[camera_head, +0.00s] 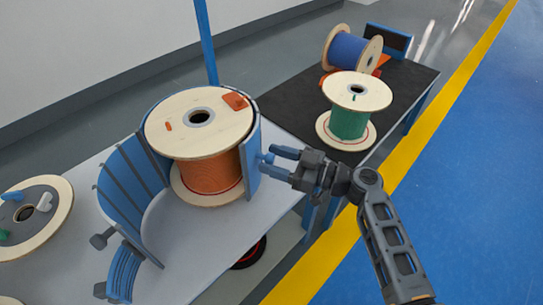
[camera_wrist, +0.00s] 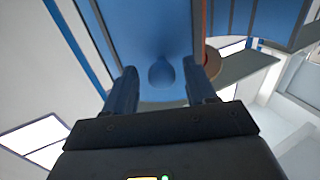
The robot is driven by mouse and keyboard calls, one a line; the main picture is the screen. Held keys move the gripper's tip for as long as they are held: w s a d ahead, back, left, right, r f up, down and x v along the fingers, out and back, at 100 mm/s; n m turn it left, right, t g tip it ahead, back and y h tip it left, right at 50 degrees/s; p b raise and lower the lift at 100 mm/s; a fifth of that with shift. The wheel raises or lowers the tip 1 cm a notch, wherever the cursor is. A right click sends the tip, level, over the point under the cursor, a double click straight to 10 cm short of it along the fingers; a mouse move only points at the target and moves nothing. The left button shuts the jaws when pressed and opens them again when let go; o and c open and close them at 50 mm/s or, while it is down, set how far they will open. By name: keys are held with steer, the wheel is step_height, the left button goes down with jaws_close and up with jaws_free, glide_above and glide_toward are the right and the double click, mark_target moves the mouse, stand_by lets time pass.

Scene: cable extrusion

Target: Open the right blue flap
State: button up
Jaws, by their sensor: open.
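The right blue flap (camera_head: 252,160) stands upright as a curved panel against the right side of the orange cable spool (camera_head: 213,175). It also fills the upper middle of the wrist view (camera_wrist: 150,30). A small blue knob (camera_wrist: 161,73) sticks out from the flap's outer face. My gripper (camera_head: 279,160) is at the flap's right side, its fingers pointing left toward the knob. In the wrist view the open fingers (camera_wrist: 163,85) lie on either side of the knob, with gaps visible. Whether either finger touches the flap is unclear.
The left blue flap (camera_head: 133,185) stands swung away from the spool over the grey table (camera_head: 210,240). Another reel (camera_head: 60,220) lies far left. A black table (camera_head: 290,100) behind holds a green spool (camera_head: 350,122) and a blue spool (camera_head: 345,50). Blue floor at right is clear.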

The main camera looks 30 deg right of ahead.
steer(key=shift+w+a, duration=0.45)
steer(key=shift+w, duration=0.05)
jaws_close()
stand_by(0.4)
